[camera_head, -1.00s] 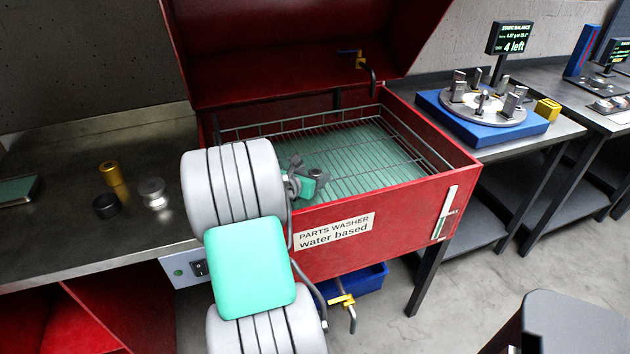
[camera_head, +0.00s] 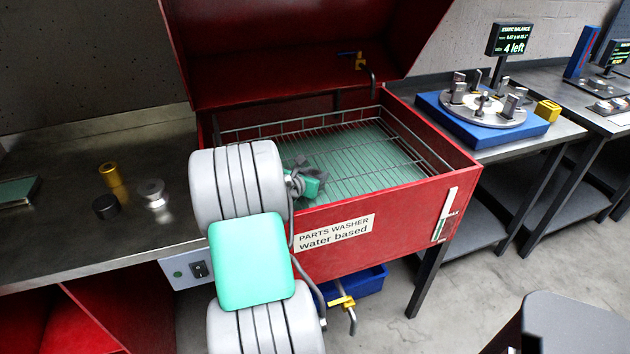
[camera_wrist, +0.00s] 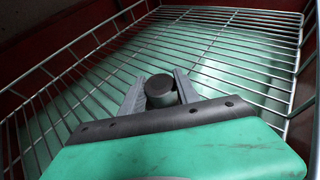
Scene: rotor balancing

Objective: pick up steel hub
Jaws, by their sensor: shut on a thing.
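The steel hub (camera_wrist: 159,90), a dark grey cylinder with a round flat top, sits between the two grey fingers of my gripper (camera_wrist: 157,84) in the wrist view. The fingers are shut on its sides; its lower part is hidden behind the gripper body. In the head view my gripper (camera_head: 306,170) is inside the red parts washer (camera_head: 390,215), over the near left part of the wire basket (camera_head: 365,165). The hub is hard to make out there. I cannot tell whether it still touches the basket.
The washer's lid stands open, and its walls and basket rim (camera_head: 300,122) surround my gripper. A gold cylinder (camera_head: 111,174), a black ring (camera_head: 106,207) and a silver flanged part (camera_head: 151,191) stand on the left bench. A blue balancing stand (camera_head: 485,120) is at right.

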